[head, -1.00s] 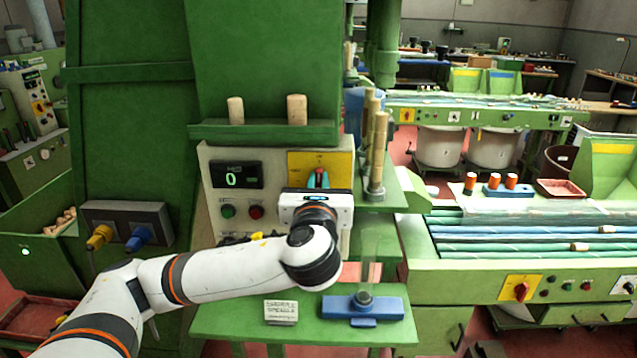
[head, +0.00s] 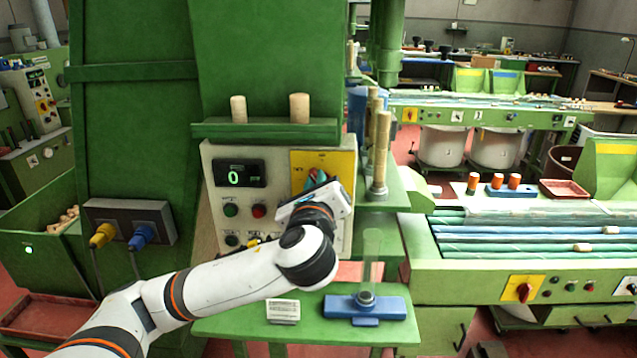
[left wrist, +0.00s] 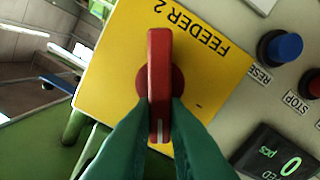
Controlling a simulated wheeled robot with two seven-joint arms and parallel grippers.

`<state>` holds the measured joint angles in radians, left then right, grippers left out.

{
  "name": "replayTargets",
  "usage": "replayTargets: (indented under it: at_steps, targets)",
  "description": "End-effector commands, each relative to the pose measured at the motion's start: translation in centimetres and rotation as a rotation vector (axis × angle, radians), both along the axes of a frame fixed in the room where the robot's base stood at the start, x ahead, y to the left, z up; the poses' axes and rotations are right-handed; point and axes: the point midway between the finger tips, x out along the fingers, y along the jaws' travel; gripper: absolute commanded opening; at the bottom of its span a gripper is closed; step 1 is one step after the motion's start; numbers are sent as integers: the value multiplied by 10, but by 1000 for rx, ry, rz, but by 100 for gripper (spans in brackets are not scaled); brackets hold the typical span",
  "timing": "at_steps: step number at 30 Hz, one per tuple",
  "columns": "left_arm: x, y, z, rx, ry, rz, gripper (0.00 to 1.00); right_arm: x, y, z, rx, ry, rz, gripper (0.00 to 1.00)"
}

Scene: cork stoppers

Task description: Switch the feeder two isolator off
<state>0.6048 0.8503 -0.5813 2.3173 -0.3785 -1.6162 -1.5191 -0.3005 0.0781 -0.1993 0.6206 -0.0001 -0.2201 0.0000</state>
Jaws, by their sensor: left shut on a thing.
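The feeder two isolator is a red handle (left wrist: 159,75) on a yellow plate (left wrist: 110,75) marked FEEDER 2, seen upside down and tilted in the left wrist view. The handle has a pale mark at its end between my fingers. My left gripper (left wrist: 161,104) is shut on the handle, one green finger on each side. In the head view my left gripper (head: 315,180) is in front of the yellow plate (head: 342,160) and hides most of the handle. The gripper is tilted relative to the panel. My right gripper is not in view.
The panel has a display (head: 239,173) reading 0, a green button (head: 231,210) and a red button (head: 259,211). A blue RESET button (left wrist: 284,47) is close to the plate. Corks stand on the shelf (head: 265,131) above. A blue fixture (head: 390,308) is on the bench below.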

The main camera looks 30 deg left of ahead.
Motion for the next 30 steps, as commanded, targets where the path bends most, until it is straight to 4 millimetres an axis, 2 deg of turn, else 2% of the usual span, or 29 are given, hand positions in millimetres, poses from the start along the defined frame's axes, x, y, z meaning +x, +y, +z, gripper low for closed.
replayTargets:
  at_steps: [21, 30]
  targets:
    - [-4, 6, -12, -582, -351, 2, 0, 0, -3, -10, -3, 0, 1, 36]
    - [-4, 7, -15, -769, -467, 2, 0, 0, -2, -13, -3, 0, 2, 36]
